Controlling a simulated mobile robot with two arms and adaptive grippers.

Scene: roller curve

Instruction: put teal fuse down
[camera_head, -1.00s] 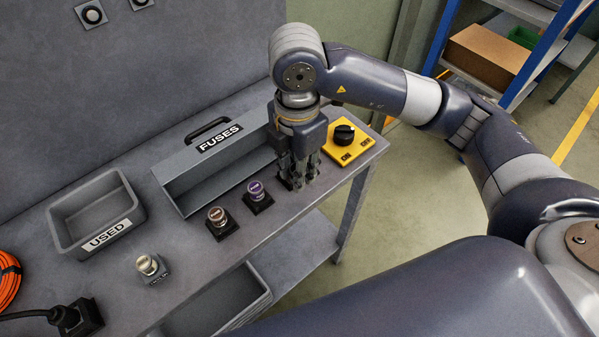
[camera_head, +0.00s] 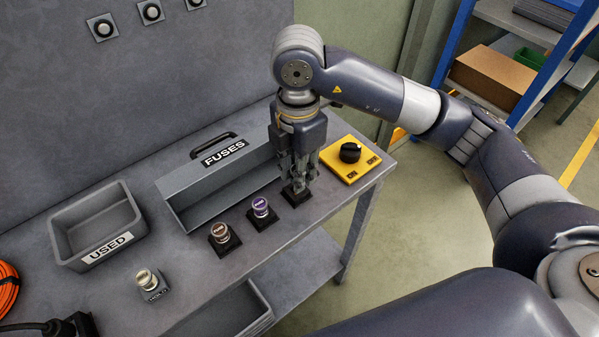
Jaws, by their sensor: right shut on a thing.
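My right gripper (camera_head: 297,184) points straight down over the rightmost black socket (camera_head: 297,199) on the grey bench. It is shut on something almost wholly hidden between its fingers. No teal colour shows, so I take this to be the teal fuse without seeing its body. I cannot tell whether the fuse is seated in the socket or just above it. A purple-topped fuse (camera_head: 261,207) and a brown-topped fuse (camera_head: 221,232) stand upright in the sockets to the left.
The grey FUSES box (camera_head: 192,178) stands close behind the sockets. A yellow plate with a black knob (camera_head: 350,153) lies just right of the gripper. A grey USED bin (camera_head: 122,245) and a pale fuse in a HOLD socket (camera_head: 148,279) are at left.

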